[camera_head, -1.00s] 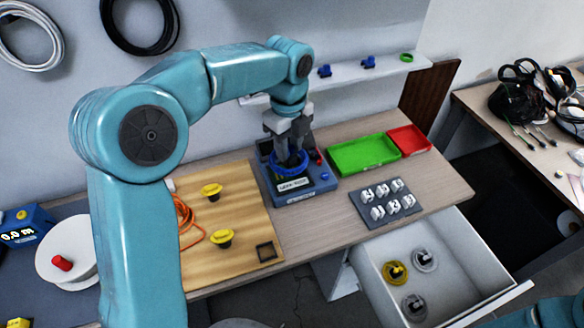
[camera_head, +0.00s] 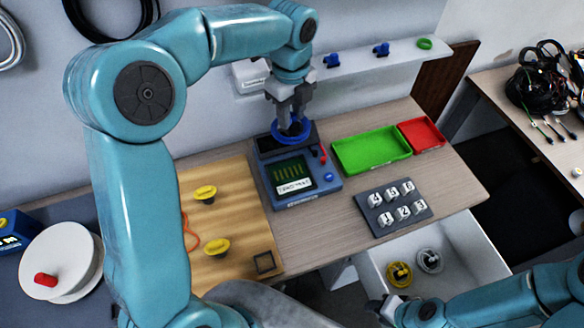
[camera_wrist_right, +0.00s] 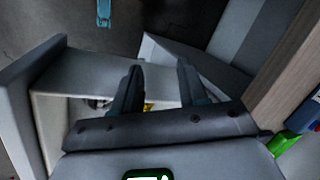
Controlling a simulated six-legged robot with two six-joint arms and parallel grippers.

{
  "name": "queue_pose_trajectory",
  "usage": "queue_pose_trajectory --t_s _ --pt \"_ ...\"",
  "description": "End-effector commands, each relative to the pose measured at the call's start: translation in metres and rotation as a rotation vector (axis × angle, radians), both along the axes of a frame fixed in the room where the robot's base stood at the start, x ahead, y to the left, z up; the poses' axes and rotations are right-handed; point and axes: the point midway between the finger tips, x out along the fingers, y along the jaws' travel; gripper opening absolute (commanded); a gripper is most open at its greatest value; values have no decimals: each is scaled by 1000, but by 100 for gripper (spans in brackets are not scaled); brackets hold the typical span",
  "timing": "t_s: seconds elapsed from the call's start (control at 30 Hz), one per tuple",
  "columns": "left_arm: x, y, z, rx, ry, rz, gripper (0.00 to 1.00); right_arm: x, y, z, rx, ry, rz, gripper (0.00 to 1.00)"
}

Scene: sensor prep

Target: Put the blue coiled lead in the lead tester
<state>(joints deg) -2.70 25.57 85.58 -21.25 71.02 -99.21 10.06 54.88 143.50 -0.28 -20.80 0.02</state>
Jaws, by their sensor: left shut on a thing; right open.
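The blue coiled lead (camera_head: 277,136) is a blue ring held in my left gripper (camera_head: 293,127) in the head view. The gripper is shut on it, fingers pointing down. The lead overlaps the back part of the lead tester (camera_head: 293,196), a blue-grey box with a dark screen and a red part on its right. I cannot tell whether the lead touches the tester. My right gripper (camera_head: 382,309) is low at the right, by the open drawer. In the right wrist view my right gripper (camera_wrist_right: 160,88) is open, its two dark fingers apart and empty.
The open drawer (camera_head: 478,255) holds yellow and grey coils. Right of the tester are a green tray (camera_head: 372,153), a red tray (camera_head: 421,135) and a numbered block (camera_head: 393,208). A wooden board (camera_head: 235,215) with yellow-topped posts lies left. A shelf (camera_head: 350,72) runs behind.

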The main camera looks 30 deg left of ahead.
Motion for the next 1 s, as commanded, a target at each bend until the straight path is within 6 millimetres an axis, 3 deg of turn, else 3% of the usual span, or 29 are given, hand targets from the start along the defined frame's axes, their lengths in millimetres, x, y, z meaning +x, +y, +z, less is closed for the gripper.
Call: queue_pose_trajectory --t_s 0.5,0.6,0.77,1.0 --pt "-5 -3 -135 -1 4 0 0 0 0 0 0 0 -1 43" --pt "-3 -3 -151 -1 0 0 0 0 0 -8 0 0 -1 43" --pt "-2 -2 -161 -1 1 1 0 0 0 -13 0 0 -1 43" --pt "0 -1 -199 -1 0 1 0 0 0 -41 0 0 -1 43"
